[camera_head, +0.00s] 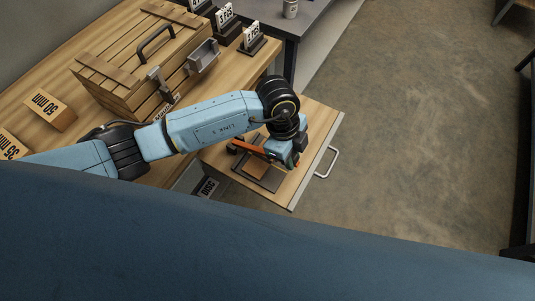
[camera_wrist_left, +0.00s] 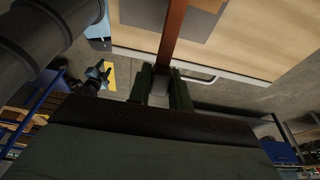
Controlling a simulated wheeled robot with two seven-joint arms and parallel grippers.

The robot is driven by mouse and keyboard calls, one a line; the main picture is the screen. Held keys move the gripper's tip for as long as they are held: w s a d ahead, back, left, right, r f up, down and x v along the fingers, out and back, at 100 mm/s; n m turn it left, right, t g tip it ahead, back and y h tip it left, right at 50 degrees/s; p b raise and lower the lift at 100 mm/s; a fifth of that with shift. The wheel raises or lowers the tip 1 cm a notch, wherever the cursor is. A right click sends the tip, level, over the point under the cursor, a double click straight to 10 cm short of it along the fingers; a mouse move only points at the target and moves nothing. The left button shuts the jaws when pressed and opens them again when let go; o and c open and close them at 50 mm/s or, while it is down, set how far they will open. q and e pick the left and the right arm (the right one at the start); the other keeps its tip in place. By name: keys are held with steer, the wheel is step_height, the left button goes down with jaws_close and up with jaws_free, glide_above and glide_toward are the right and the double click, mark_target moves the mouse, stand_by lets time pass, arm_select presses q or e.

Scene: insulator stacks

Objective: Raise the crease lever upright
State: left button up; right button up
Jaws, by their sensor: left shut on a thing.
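The crease lever (camera_head: 250,148) is a red-orange bar over a dark frame (camera_head: 270,185) on a light wooden board. Its far end is at a small dark mount on the frame's left side. My left gripper (camera_head: 294,162) is shut on the near end of the lever. In the left wrist view the bar (camera_wrist_left: 173,30) runs from the top edge down to the gripper's fingers (camera_wrist_left: 162,82), which close around a grey end piece. The lever looks low in the head view, but its exact tilt is hard to tell.
The board (camera_head: 308,185) has a metal handle (camera_head: 329,163) on its outer edge. A wooden crate (camera_head: 130,85) with a black handle stands on the bench. A "50 MM" block (camera_head: 50,112) and several label stands are nearby.

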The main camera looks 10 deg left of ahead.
arm_select(q)
steer(key=shift+p+v, duration=0.5)
steer(key=shift+v, duration=0.35)
steer(key=shift+a, duration=0.15)
steer(key=shift+w+a+r+p, duration=0.15)
steer(key=shift+a+r+p, duration=0.2)
steer(key=shift+r+p, duration=0.25)
steer(key=shift+w+a+r+p, duration=0.15)
steer(key=shift+a+r+p, duration=0.25)
steer(key=shift+p, duration=0.25)
steer(key=shift+r, duration=0.15)
steer(key=shift+w+a+r+p, duration=0.25)
steer(key=shift+a+r+p, duration=0.45)
steer(key=shift+r+p, duration=0.25)
steer(key=shift+a, duration=0.15)
